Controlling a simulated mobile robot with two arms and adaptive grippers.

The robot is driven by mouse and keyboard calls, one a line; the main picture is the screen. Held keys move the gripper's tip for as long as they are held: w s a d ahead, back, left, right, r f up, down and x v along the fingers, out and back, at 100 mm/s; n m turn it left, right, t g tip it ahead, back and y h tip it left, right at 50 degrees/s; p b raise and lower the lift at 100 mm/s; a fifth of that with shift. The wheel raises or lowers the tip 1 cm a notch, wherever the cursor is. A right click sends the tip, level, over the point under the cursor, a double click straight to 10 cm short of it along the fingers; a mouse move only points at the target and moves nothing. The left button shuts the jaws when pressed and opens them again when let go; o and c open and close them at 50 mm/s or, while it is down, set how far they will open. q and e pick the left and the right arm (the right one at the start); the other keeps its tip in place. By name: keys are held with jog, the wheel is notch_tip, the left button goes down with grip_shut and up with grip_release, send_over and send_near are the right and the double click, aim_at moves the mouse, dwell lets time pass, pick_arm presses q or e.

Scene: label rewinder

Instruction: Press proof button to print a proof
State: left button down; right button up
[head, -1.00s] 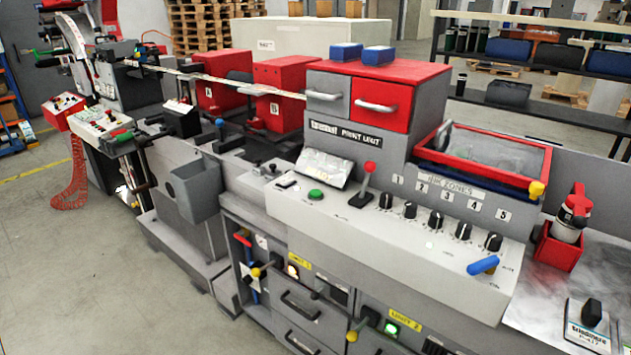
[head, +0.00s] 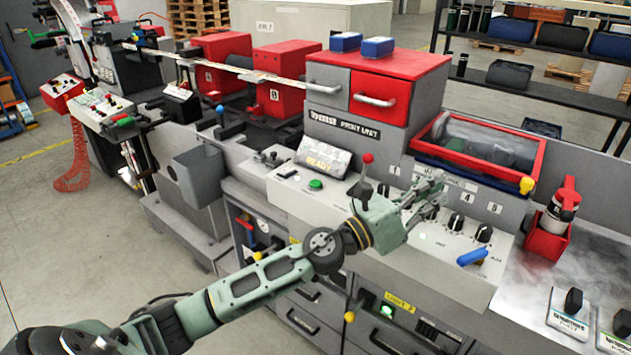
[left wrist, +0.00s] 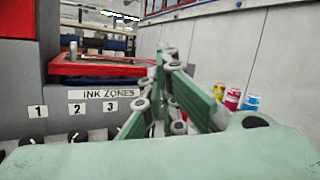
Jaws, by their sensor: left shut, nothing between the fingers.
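The print unit's white sloping control panel (head: 290,196) carries a round green button (head: 316,184); no readable label shows which button is the proof button. A red-knobbed lever (head: 367,158) stands right of the button. My left gripper (head: 432,188) is shut and empty, above the ink-zone knobs, right of the lever and well apart from the green button. It hides part of the ink zones label, which shows in the left wrist view (left wrist: 104,94). My right gripper is not in view.
Black knobs (head: 484,232) and a blue handle (head: 472,257) sit at the panel's right. A red-rimmed ink tray (head: 540,165) lies behind. A red holder with a bottle (head: 549,240) stands right.

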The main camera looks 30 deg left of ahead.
pick_arm(q)
jog(key=w+a+f+m+g+y, duration=0.1)
jog(key=w+a+m+g+y, duration=0.25)
jog(key=a+m, duration=0.6)
jog(key=w+a+f+m+g+y, duration=0.1)
jog(key=w+a+m+g+y, duration=0.25)
jog(key=a+m, duration=0.6)
jog(key=a+r+m+y, duration=0.1)
jog(key=a+y, duration=0.1)
jog(key=a, duration=0.5)
jog(key=s+a+r+m+g+y, duration=0.1)
jog(key=a+r+m+y, duration=0.1)
jog(key=a, duration=0.4)
jog(key=shift+a+g+y+p, duration=0.3)
jog(key=shift+a+y, duration=0.05)
jog(key=shift+y, duration=0.35)
jog(key=shift+s, duration=0.1)
jog(key=b, duration=0.7)
send_over(315, 184)
jog(key=w+a, duration=0.1)
jog(key=a, duration=0.1)
jog(key=f, duration=0.8)
jog(key=shift+a+f, duration=0.2)
jog(key=shift+f, duration=0.15)
